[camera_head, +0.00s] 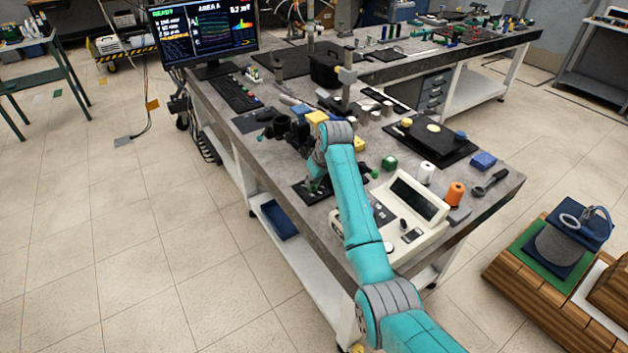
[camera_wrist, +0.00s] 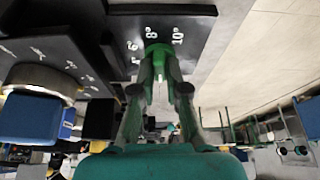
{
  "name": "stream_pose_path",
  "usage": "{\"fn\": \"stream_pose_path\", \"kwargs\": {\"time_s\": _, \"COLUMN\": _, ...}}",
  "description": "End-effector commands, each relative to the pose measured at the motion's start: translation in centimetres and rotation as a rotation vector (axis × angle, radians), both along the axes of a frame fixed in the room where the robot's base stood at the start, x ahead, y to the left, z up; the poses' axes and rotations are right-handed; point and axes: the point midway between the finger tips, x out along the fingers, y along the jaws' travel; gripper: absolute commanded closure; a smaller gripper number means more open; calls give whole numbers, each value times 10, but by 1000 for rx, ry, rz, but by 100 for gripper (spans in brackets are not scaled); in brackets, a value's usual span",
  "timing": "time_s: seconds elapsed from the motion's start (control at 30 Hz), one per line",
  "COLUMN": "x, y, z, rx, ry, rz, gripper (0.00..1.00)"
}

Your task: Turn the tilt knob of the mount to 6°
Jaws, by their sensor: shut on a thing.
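In the wrist view, the green tilt knob (camera_wrist: 158,52) sits at the edge of a dark plate of the mount (camera_wrist: 160,10). White marks 6°, 8° and 10° are printed beside it, and the knob lies just below the 8° mark. My gripper (camera_wrist: 160,78) is shut on the knob, one finger on each side. In the head view, my gripper (camera_head: 314,181) is low over the black base of the mount (camera_head: 303,194) near the bench's left edge; my arm hides part of it. The knob's exact pointer is too small to read.
In the wrist view, a round metal dial (camera_wrist: 45,80) and a blue block (camera_wrist: 28,118) are close on the left. Open floor lies left of the bench.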

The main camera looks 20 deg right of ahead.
Motion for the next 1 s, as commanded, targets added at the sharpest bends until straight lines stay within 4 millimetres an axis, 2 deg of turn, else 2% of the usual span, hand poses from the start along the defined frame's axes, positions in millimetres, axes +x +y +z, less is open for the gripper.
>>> {"fn": "stream_pose_path", "kwargs": {"time_s": 1.0, "x": 1, "y": 6, "z": 1, "rx": -1, "ry": 0, "rz": -964, "gripper": 100}}
